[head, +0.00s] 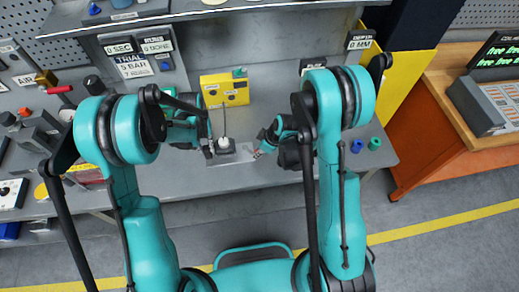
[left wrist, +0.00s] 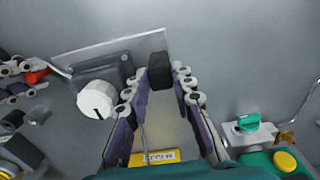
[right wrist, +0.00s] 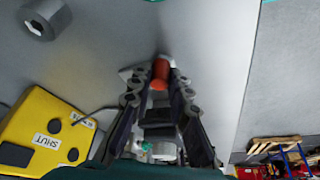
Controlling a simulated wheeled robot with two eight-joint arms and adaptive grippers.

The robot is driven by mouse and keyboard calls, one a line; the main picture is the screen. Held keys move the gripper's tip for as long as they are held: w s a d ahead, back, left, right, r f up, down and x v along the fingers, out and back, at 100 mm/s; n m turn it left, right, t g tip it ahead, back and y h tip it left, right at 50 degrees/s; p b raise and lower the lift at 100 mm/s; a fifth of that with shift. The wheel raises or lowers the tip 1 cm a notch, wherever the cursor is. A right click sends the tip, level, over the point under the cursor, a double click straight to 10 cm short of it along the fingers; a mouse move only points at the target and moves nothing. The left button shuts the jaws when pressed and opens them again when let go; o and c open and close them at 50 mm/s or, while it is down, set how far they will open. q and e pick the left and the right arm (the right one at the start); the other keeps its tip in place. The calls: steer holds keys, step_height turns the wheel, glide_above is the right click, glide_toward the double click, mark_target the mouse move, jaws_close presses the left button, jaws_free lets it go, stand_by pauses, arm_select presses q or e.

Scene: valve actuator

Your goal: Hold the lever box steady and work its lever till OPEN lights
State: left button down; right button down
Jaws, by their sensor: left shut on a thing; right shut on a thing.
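The lever box (left wrist: 98,72) is a small dark grey box with a white round dial (left wrist: 97,99); it shows on the bench in the head view (head: 226,151). My left gripper (head: 209,148) is shut on a black block (left wrist: 159,76) at its side. My right gripper (head: 260,152) is shut on the red lever grip (right wrist: 159,76), whose thin stem reaches the box in the left wrist view. A yellow box (head: 226,88) stands behind the lever box. The right wrist view shows its SHUT label (right wrist: 46,141) and dark round spots; I see no lit OPEN lamp.
A teal-topped part (left wrist: 246,122) is near the yellow box. Small blue and green pieces (head: 375,143) lie on the bench at the right. Valves and instruments crowd the left. The bench's front edge is close to both grippers.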

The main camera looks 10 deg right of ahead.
steer(key=shift+s+a, duration=0.15)
stand_by(0.4)
steer(key=c, duration=1.4)
jaws_free()
steer(key=v, duration=1.2)
